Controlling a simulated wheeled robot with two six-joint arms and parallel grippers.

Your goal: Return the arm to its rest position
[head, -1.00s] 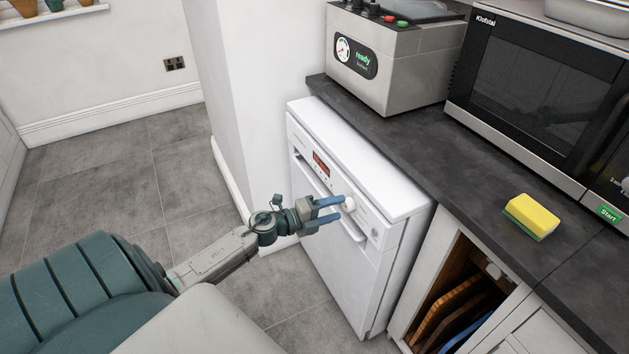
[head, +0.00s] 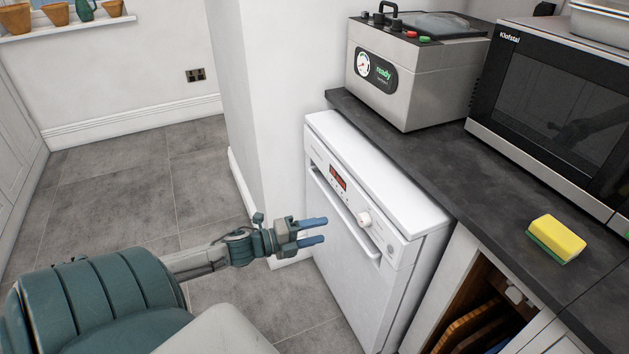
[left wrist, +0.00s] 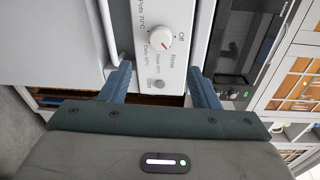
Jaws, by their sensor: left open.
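My left arm comes in from the lower left in the head view. Its gripper (head: 318,231) is open and empty, with two blue fingers apart in front of the white dishwasher (head: 345,270). The dishwasher door is shut, and its control panel has a small lit red display and a round white dial (head: 364,218). In the left wrist view the dial (left wrist: 161,37) shows beyond the spread fingers (left wrist: 165,85), with "Off" and "Rinse" printed around it. A gap shows between fingers and dial. My right gripper is not in view.
A dark worktop (head: 440,165) carries a steel machine reading "ready" (head: 415,75), a microwave (head: 550,110) and a yellow-green sponge (head: 556,238). Below it, an open cabinet holds boards (head: 480,325). A white wall (head: 270,130) stands behind the gripper. Grey floor (head: 130,190) at left is clear.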

